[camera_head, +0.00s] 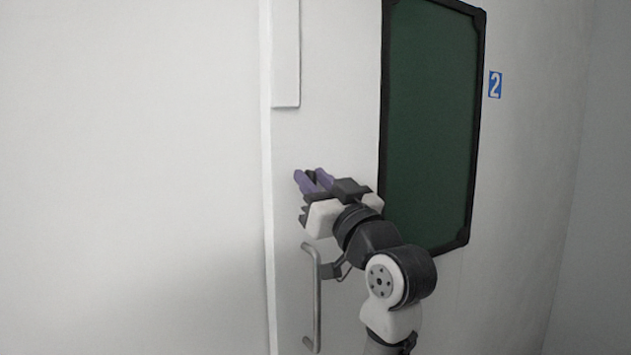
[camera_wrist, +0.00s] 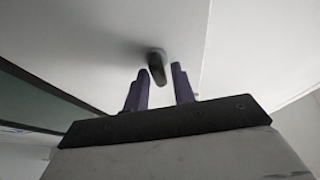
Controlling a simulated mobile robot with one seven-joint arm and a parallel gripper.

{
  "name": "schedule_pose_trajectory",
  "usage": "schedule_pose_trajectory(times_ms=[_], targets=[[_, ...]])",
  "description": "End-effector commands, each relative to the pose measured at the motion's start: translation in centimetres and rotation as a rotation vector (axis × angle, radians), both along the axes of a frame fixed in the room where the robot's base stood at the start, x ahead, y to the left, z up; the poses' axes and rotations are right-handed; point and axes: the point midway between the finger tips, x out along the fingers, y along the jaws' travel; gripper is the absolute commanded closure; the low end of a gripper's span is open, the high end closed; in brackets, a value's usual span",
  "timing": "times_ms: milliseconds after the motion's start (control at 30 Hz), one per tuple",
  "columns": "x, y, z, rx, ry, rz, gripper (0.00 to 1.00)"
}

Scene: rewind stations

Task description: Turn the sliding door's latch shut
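The white sliding door (camera_head: 340,120) stands in the middle of the head view, its left edge near a white wall. The latch (camera_wrist: 157,68) is a small dark knob on the door face in the wrist view. In the head view a dark bit of the latch (camera_head: 311,175) shows between the purple fingers. My gripper (camera_head: 312,181) is open at the door, above its handle. In the wrist view the fingertips (camera_wrist: 159,70) stand one on each side of the latch, with gaps on both sides. How deep the latch sits between them is hard to tell.
A grey bar handle (camera_head: 316,300) stands out from the door just below my gripper. A dark green panel in a black frame (camera_head: 383,100) is to the right. A raised white strip (camera_head: 286,60) is above.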

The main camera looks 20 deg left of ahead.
Motion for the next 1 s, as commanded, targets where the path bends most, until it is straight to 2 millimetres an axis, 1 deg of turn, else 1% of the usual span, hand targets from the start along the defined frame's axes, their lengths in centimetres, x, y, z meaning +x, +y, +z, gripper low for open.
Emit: schedule_pose_trajectory(times_ms=[33, 167, 200, 400, 567, 767, 1000], targets=[[-0.01, 0.00, 0.00, 0.000, 0.000, 0.000, 0.81], [-0.02, -0.01, 0.00, 0.000, 0.000, 0.000, 0.98], [-0.02, -0.01, 0.00, 0.000, 0.000, 0.000, 1.00], [-0.03, -0.03, -0.05, -0.008, -0.010, 0.000, 1.00], [-0.03, -0.07, -0.13, -0.040, -0.052, -0.001, 1.00], [-0.03, -0.14, -0.25, -0.120, -0.154, -0.003, 1.00], [-0.08, -0.05, -0.29, -0.256, -0.326, -0.003, 1.00]])
